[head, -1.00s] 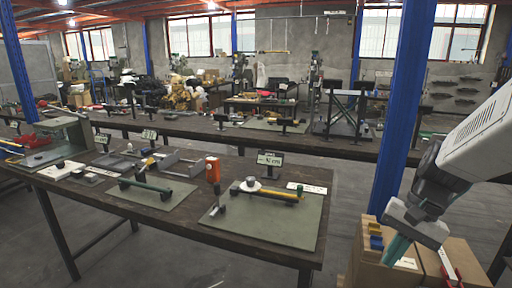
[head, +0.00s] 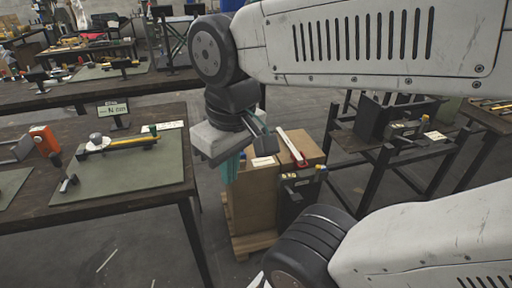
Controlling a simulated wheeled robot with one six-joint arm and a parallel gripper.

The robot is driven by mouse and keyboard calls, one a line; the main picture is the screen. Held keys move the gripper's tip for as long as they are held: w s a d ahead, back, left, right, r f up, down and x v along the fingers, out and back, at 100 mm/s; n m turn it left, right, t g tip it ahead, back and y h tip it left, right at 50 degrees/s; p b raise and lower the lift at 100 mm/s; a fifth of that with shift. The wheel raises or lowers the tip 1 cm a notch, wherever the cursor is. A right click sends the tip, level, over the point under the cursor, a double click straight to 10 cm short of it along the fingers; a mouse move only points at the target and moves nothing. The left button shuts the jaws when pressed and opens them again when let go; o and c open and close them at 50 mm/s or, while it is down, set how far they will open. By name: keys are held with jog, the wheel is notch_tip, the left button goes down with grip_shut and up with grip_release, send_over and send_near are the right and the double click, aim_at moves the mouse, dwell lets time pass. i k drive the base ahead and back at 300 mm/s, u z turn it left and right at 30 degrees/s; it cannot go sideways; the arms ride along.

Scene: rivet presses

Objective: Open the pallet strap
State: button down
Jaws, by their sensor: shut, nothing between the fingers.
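My gripper (head: 231,176) hangs with its teal fingers pointing down, shut and empty. In the picture it overlaps the left edge of the brown cartons (head: 252,204), which stand on a wooden pallet (head: 253,244). A long white bar with a red end (head: 291,148) lies slanted across the carton top, to the right of my gripper. It may be part of the pallet strap, but I cannot tell whether a strap is closed. The wrist and fingers hide part of the stack's left top.
A dark unit (head: 297,196) stands at the stack's right side. A workbench (head: 180,166) with a green mat (head: 128,180) and an orange-headed tool (head: 45,141) is at left. A dark metal frame (head: 378,158) stands at right. The floor between bench and pallet is clear.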

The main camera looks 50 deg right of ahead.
aim_at(300, 161)
jog(key=z, duration=1.6)
